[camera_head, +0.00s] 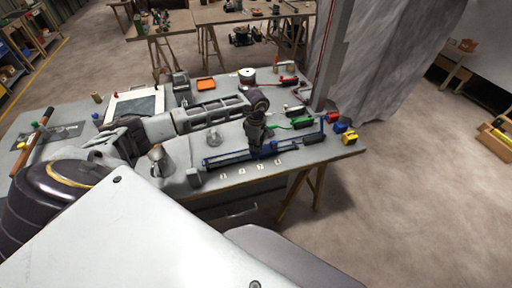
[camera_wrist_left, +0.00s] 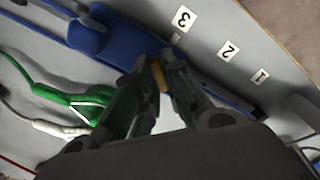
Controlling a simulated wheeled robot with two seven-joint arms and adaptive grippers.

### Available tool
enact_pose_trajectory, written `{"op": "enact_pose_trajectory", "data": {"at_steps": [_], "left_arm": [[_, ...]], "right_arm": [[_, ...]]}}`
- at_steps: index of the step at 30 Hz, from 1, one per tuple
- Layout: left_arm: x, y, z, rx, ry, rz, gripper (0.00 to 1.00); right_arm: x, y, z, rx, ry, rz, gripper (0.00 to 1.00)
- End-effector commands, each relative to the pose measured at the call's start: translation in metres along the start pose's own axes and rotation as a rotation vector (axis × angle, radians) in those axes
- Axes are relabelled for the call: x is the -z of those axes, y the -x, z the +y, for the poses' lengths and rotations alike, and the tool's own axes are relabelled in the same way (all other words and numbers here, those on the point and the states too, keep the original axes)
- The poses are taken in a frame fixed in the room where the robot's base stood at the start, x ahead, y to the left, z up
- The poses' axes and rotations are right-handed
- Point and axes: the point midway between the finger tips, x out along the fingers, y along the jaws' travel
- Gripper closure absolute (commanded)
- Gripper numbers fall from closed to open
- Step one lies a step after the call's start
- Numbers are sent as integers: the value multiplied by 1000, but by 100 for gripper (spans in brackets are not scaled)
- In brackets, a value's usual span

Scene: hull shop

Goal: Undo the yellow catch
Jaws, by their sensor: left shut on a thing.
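A long blue fixture (camera_head: 225,158) lies along the front of the grey bench, and its blue body (camera_wrist_left: 105,38) also fills the upper part of the left wrist view. My left gripper (camera_head: 256,146) reaches down over it from above. In the left wrist view the fingertips (camera_wrist_left: 157,72) are closed around a small yellow piece, the yellow catch (camera_wrist_left: 158,76), of which only a strip shows between the fingers. In the head view the gripper hides the catch. I cannot tell how far the catch is turned or lifted. My right gripper is not in view.
Number labels (camera_wrist_left: 228,50) run along the fixture's front side. A green-handled item (camera_wrist_left: 62,95) with a cable lies close behind the gripper. A yellow block (camera_head: 349,138) sits at the bench's right end. A grey cone (camera_head: 158,160) stands left of the fixture.

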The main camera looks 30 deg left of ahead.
Motion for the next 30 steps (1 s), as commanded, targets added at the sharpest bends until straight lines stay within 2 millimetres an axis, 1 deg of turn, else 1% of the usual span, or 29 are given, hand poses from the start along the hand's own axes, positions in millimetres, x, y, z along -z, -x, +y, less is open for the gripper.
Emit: {"op": "enact_pose_trajectory", "data": {"at_steps": [3,17,20,24,27,30], "left_arm": [[1,0,1,-3,84,2,100],[1,0,1,-4,423,1,100],[1,0,1,-4,496,1,100],[1,0,1,-4,589,1,100],[1,0,1,-3,645,0,100],[1,1,1,-3,690,0,100]], "right_arm": [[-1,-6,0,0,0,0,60],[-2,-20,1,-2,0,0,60],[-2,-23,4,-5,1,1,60],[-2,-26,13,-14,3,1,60],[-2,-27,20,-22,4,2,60],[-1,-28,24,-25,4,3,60]]}}
